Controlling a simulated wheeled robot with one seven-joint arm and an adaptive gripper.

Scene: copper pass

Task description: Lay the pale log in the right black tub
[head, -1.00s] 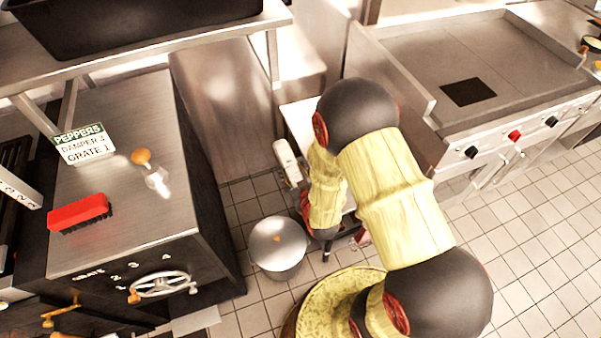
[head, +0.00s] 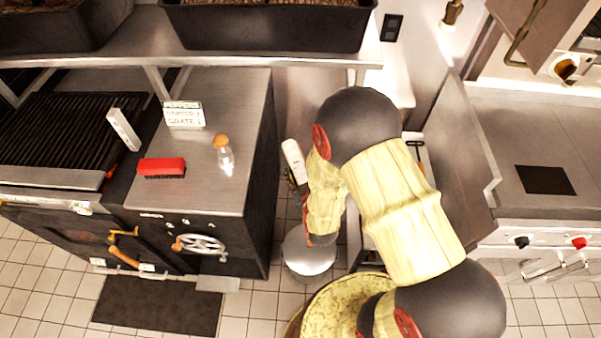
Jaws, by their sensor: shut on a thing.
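The right black tub (head: 268,32) stands on the steel shelf at the top of the head view, with brown contents showing inside it. The pale log (head: 293,160) looks like a short whitish bar, beside my wrist and below the shelf. My gripper (head: 298,189) is small and dark here, partly hidden by my arm, and shut on the log's lower end. The log is tilted and clear of the tub, lower in the picture and slightly right of the tub's middle. The fingertips are hard to make out.
Another black tub (head: 55,32) stands left on the same shelf (head: 140,47). Below are a steel-topped oven (head: 235,120) with a glass bottle (head: 224,155), red brush (head: 162,167) and sign (head: 184,115). A lidded pot (head: 308,255) stands under my arm; a griddle (head: 530,140) is right.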

